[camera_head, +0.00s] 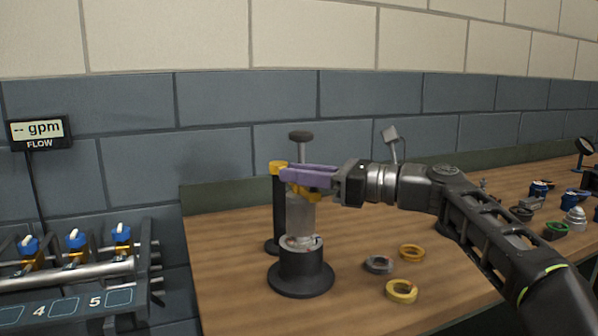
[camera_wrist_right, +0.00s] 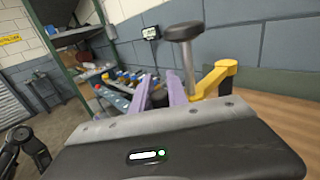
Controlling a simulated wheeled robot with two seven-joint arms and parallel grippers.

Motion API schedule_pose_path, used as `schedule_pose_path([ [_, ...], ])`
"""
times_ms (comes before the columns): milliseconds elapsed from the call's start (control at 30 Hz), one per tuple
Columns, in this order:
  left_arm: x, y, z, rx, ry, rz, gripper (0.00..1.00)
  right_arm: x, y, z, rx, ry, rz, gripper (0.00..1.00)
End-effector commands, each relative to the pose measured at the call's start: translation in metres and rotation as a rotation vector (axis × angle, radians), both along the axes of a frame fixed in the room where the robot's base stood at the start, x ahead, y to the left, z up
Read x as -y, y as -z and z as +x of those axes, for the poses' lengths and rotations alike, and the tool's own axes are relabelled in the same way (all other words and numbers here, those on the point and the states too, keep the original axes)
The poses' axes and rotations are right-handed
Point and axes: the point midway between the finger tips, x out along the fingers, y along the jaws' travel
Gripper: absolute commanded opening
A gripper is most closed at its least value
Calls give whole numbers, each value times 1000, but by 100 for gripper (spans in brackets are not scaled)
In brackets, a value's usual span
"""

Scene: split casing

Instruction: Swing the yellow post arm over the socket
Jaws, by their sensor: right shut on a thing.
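The yellow post arm (camera_head: 277,167) sits on top of a black post (camera_head: 279,220) and reaches right, over a grey cylinder (camera_head: 300,218). The cylinder stands above a round black socket (camera_head: 302,272); whether they touch I cannot tell. My right gripper (camera_head: 288,175) comes in from the right with purple fingers, level with the yellow arm and shut on it. The fingers hide part of the arm. In the right wrist view, the yellow arm (camera_wrist_right: 220,75) shows right of the fingers, beside a dark knob (camera_wrist_right: 183,32) on a grey shaft. My left gripper is not in view.
A grey ring (camera_head: 379,264) and yellow rings (camera_head: 401,291) (camera_head: 412,252) lie right of the socket. Small fittings (camera_head: 575,218) stand at the table's right. A valve rack (camera_head: 75,270) and a flow display (camera_head: 40,131) are at left.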

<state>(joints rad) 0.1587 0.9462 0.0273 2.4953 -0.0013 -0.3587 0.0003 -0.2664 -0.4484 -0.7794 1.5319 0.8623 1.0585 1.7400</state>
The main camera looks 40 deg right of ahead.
Motion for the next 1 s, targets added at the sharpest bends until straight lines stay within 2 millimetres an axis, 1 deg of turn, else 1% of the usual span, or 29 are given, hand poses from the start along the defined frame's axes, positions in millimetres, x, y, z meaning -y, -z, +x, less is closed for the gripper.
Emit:
schedule_pose_path([
  [33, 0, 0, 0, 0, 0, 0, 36, 3, -2, -1, 4, 10, 1, 0],
  [100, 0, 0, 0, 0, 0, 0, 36, 4, -2, -1, 4, 11, 1, 0],
  [133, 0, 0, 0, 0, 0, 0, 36, 4, -2, -1, 4, 11, 1, 21],
  [233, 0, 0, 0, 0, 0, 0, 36, 3, -2, -1, 3, 10, 0, 29],
  [500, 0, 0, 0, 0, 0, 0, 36, 3, -1, -1, 2, 7, 1, 29],
  [633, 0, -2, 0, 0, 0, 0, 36, 6, -2, -9, 2, 9, 1, 29],
  [767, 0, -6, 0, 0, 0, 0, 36, 13, -2, -25, 3, 11, 0, 29],
  [1000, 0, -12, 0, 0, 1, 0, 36, 28, -2, -61, 3, 11, 1, 29],
])
